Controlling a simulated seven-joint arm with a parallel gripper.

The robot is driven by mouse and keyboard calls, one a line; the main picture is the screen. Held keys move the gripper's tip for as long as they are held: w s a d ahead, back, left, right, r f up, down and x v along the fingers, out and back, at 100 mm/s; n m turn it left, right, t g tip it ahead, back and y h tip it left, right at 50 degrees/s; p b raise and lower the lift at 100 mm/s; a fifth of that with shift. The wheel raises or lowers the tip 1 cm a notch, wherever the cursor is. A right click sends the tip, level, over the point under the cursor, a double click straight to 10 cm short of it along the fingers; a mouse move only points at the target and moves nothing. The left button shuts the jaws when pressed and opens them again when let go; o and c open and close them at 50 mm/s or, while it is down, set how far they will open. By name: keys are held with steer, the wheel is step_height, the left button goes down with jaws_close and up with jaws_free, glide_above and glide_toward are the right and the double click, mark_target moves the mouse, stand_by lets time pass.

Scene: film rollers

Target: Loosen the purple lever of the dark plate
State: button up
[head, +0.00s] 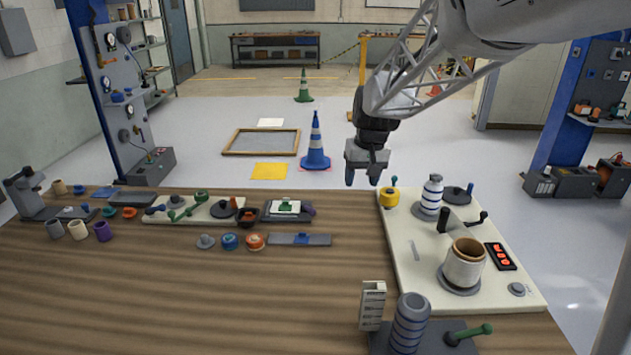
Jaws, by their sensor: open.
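A dark plate (270,217) lies at the back middle of the wooden table in the head view, carrying a pale block with a green part. A small purple part (309,211), which looks like its lever, sits at the plate's right end. It is too small to tell how the lever is turned. My gripper (363,181) hangs fingers down, to the right of the dark plate and above it in the picture, near the table's back edge. It is open and empty, apart from the lever.
Knobs (230,241) and a flat grey bar (313,240) lie in front. A larger cream panel (420,272) with rollers stands at right. The front left table is clear.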

steer(key=w+a+f, duration=0.3)
steer(key=w+f, duration=0.1)
steer(key=w, duration=0.3)
steer(key=w+a+f, duration=0.3)
steer(key=w+f, duration=0.2)
steer(key=w, duration=0.2)
steer(key=n+g, duration=0.1)
steer(key=n, duration=0.1)
glide_above(310, 210)
steer(key=w+d, duration=0.1)
steer(key=w, duration=0.2)
step_height(310, 210, down, 12)
steer(key=shift+d+r+y, duration=0.15)
steer(key=shift+y, duration=0.25)
steer(key=shift+s+a+f, duration=0.1)
steer(key=shift+a+f, duration=0.15)
steer(key=shift+f, duration=1.05)
steer(key=shift+a+f, duration=0.2)
steer(key=shift+f, duration=1.05)
steer(key=shift+s+a+f, duration=0.1)
steer(key=shift+a+f, duration=0.15)
steer(key=shift+f, duration=1.05)
steer(key=shift+c, duration=0.3)
jaws_close()
